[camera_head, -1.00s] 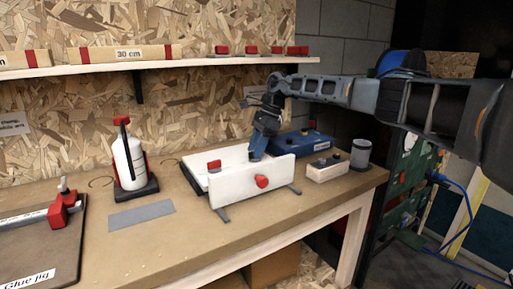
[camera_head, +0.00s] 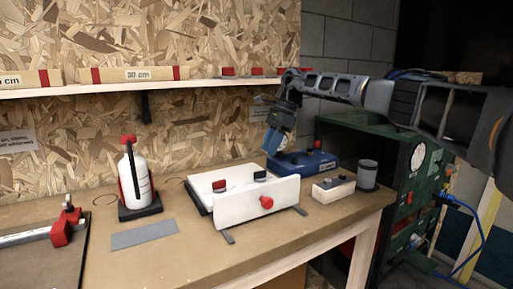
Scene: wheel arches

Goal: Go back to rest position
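My gripper (camera_head: 272,145) hangs at the end of my arm, above and behind the white box-like fixture (camera_head: 254,207) on the bench. Its blue lower end points down, a little left of the blue case (camera_head: 303,162). The fingertips are too small and dark to show whether they are open or shut. I see nothing clearly held. My arm reaches in from the right edge, with its links roughly level above the bench.
The wooden bench (camera_head: 190,254) holds a white bottle with a red top (camera_head: 134,182), a grey strip (camera_head: 143,234), a small white block (camera_head: 333,189) and a grey cylinder (camera_head: 367,174). A shelf (camera_head: 110,87) runs behind. A green cabinet (camera_head: 405,205) stands at right.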

